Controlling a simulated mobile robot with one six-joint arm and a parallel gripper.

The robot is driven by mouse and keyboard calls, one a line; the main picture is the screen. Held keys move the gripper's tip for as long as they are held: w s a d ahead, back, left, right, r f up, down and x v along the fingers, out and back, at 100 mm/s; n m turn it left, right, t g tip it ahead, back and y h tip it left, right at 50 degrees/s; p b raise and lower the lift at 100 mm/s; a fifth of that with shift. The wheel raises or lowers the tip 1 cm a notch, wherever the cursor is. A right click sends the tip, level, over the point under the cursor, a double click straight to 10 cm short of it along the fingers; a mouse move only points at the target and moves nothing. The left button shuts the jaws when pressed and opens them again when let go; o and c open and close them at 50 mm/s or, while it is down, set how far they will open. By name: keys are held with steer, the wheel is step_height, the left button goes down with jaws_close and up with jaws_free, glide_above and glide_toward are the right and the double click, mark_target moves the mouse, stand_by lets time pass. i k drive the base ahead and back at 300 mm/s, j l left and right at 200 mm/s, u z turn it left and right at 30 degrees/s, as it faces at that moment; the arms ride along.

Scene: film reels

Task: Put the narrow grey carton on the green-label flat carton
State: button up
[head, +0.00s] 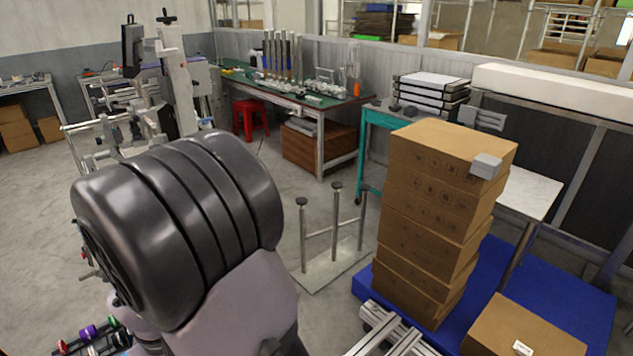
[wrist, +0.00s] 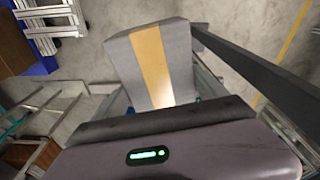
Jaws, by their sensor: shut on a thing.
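In the wrist view, a grey carton (wrist: 178,50) with a tan stripe down its middle sits directly in front of my gripper (wrist: 158,106). It fits the narrow grey carton. My gripper is shut on it, and the carton is held above the floor. The fingertips are not clearly seen. In the head view my arm fills the lower left, and neither my gripper nor the held carton shows. I cannot make out a green-label flat carton in either view.
In the head view, a tall stack of brown cartons (head: 432,215) stands on a blue pallet (head: 585,290), with a small grey block (head: 487,166) at its upper corner. A brown carton (head: 510,325) with a white label is at lower right.

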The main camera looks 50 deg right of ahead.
mark_target(442, 133)
steer(key=i+l+z, duration=0.2)
steer(key=i+z, duration=1)
steer(key=z, duration=0.15)
steer(key=i+j+z, duration=0.4)
steer(key=l, duration=0.1)
